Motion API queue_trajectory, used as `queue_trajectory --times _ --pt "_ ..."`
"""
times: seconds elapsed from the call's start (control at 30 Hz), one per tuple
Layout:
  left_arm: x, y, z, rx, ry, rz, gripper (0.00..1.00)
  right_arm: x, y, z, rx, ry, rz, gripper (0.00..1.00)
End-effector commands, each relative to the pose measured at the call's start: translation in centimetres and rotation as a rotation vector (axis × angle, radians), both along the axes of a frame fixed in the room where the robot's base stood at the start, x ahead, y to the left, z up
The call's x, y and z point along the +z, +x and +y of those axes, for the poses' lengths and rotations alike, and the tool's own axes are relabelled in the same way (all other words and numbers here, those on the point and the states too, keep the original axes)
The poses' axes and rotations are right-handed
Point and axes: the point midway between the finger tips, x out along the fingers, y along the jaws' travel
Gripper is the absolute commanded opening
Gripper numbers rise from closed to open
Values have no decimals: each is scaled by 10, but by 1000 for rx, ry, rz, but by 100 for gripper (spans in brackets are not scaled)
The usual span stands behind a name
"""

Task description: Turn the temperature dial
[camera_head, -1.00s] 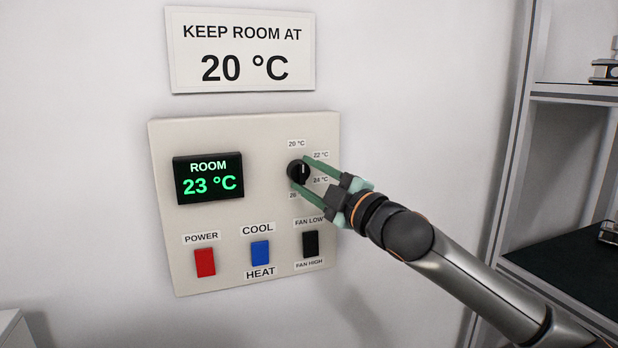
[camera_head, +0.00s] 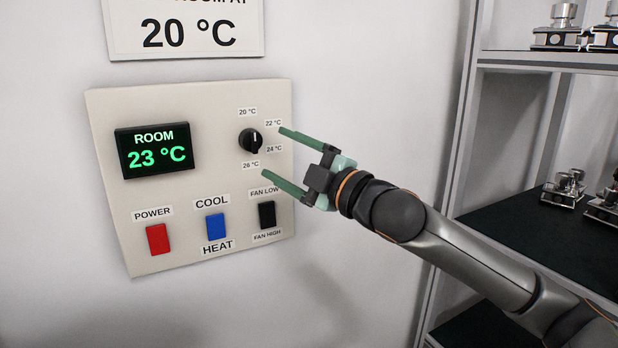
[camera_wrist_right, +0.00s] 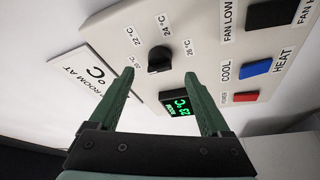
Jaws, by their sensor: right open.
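The black temperature dial (camera_head: 250,141) is on the upper right of the beige wall panel (camera_head: 205,100), with labels 20, 22, 24 and 26 °C around it. Its pale pointer mark points up, about toward the 20 °C label. My right gripper (camera_head: 271,151) is open and empty, drawn back from the dial, with its green fingers apart. In the right wrist view the dial (camera_wrist_right: 159,59) lies beyond the gap between the fingertips (camera_wrist_right: 168,75), touching neither. My left gripper is not in view.
The display (camera_head: 155,151) reads ROOM 23 °C. Below are a red power switch (camera_head: 157,239), a blue cool/heat switch (camera_head: 215,227) and a black fan switch (camera_head: 266,215). A sign (camera_head: 186,30) above shows 20 °C. A shelf rack (camera_head: 461,130) with metal parts stands at right.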

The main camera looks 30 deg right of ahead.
Motion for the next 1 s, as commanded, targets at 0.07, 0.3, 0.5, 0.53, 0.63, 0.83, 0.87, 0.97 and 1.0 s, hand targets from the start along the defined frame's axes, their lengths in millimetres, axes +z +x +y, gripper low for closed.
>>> queue_trajectory --times 0.07,0.3,0.5,0.53,0.63,0.83,0.87,0.97,1.0 --pt "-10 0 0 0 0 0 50 -8 -16 -7 -2 -4 1 81" --pt "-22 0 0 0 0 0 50 -12 -49 -21 -3 -2 1 81" --pt "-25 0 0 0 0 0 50 -12 -60 -25 0 -1 0 81" --pt "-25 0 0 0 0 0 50 -12 -61 -25 0 0 0 81" --pt "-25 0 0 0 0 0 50 -11 -61 -25 0 0 0 81" --pt "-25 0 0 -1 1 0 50 -11 -61 -25 0 1 0 81" --pt "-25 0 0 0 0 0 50 -11 -61 -25 0 1 0 81" --pt "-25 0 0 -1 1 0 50 -11 -61 -25 0 1 0 81" --pt "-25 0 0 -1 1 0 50 -11 -61 -25 0 1 0 81"
